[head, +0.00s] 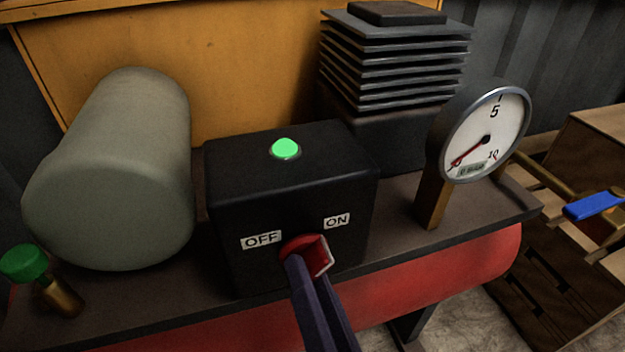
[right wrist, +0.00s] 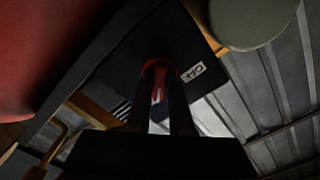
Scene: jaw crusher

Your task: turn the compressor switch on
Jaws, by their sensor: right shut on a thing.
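The compressor switch is a red rotary knob (head: 306,250) on the front of a black box (head: 240,213) with OFF and ON labels. The knob has a white pointer mark, which faces right, toward the ON side. A green lamp (head: 286,149) on top of the box is lit. My right gripper (head: 303,268) is shut on the knob from the front. In the right wrist view the gripper's fingers (right wrist: 162,95) are on either side of the red knob (right wrist: 158,66). My left gripper is not in view.
A pressure gauge (head: 487,135) stands right of the box, its red needle pointing lower left. A grey cylinder (head: 110,175) and a green-handled valve (head: 24,263) are at left. A finned block (head: 395,60) stands behind. A blue handle (head: 594,205) is at far right.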

